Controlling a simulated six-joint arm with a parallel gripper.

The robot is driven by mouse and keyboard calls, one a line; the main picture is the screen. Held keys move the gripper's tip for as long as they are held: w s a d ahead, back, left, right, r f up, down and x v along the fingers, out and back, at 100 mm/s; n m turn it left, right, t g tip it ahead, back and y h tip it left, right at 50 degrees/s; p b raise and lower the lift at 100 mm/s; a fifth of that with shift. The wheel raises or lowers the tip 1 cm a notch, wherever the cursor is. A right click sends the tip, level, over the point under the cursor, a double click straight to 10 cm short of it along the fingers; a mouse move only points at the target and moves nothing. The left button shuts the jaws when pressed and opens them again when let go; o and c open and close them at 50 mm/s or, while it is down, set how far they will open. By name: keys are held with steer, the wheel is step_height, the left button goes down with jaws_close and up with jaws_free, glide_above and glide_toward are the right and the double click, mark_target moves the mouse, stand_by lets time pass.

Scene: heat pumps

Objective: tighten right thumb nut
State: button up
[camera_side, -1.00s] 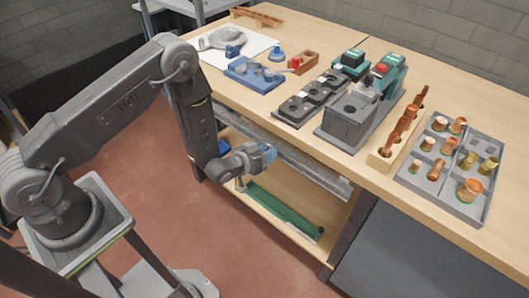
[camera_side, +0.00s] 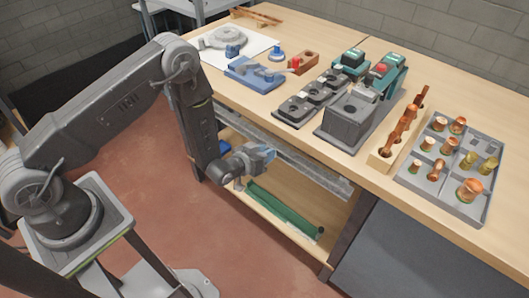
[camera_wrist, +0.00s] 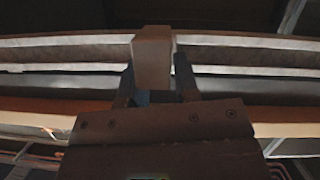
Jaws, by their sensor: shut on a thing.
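In the side view my gripper (camera_side: 264,155) is low at the front of the bench, beside the grey metal rail (camera_side: 308,172) under the worktop. The block sits in front of long horizontal rails (camera_wrist: 240,58). I cannot make out a thumb nut's shape; my fingers and the dim light hide detail there.
A green bar (camera_side: 280,207) lies on the lower shelf beneath my gripper. On the worktop stand a blue fixture (camera_side: 250,73), a grey machine block (camera_side: 348,118), a wooden rack (camera_side: 385,155) and a grey tray (camera_side: 465,208) with copper fittings. The floor in front is clear.

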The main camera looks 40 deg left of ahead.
steer(key=shift+w+d+r+m+y, duration=0.1)
steer(key=shift+m+y, duration=0.25)
steer(key=shift+m, duration=0.2)
steer(key=shift+w+m+y, duration=0.1)
steer(key=shift+m+y, duration=0.25)
steer(key=shift+m, duration=0.2)
steer(key=shift+c, duration=0.3)
steer(key=shift+o, duration=0.3)
steer(key=shift+s+m+y, duration=0.1)
steer(key=shift+m+y, duration=0.6)
steer(key=shift+m, duration=0.6)
steer(key=o, duration=0.6)
steer(key=shift+o, duration=0.2)
steer(key=shift+s, duration=0.15)
steer(key=v, duration=0.4)
steer(key=shift+s+d, duration=0.1)
steer(key=shift+s, duration=0.3)
steer(key=shift+r, duration=0.15)
